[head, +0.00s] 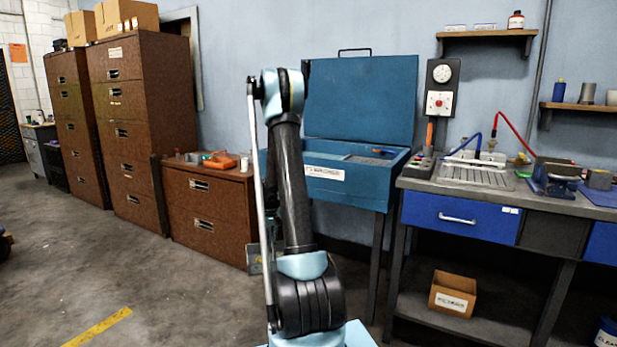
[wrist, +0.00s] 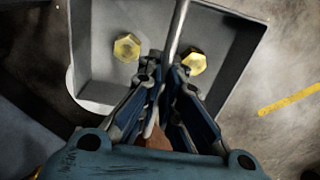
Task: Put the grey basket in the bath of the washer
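The grey basket (wrist: 225,85) is a shallow tray with two brass hex pieces (wrist: 127,47) in it, seen from above in the wrist view. My gripper (wrist: 165,75) is closed around the basket's thin metal handle rod, with a brown part lower between the fingers. The floor shows beyond the basket. In the head view a small grey edge, likely the basket (head: 254,260), shows beside my arm; my gripper is hidden there. The blue washer (head: 352,185) stands against the wall with its lid (head: 362,100) raised. Its bath (head: 376,160) is open on top and partly visible.
A workbench (head: 545,195) with a drain tray, hoses and a vise stands right of the washer. A low brown cabinet (head: 205,215) with small items on top is on the left. A cardboard box (head: 453,293) sits on the bench's lower shelf. The floor at left is clear.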

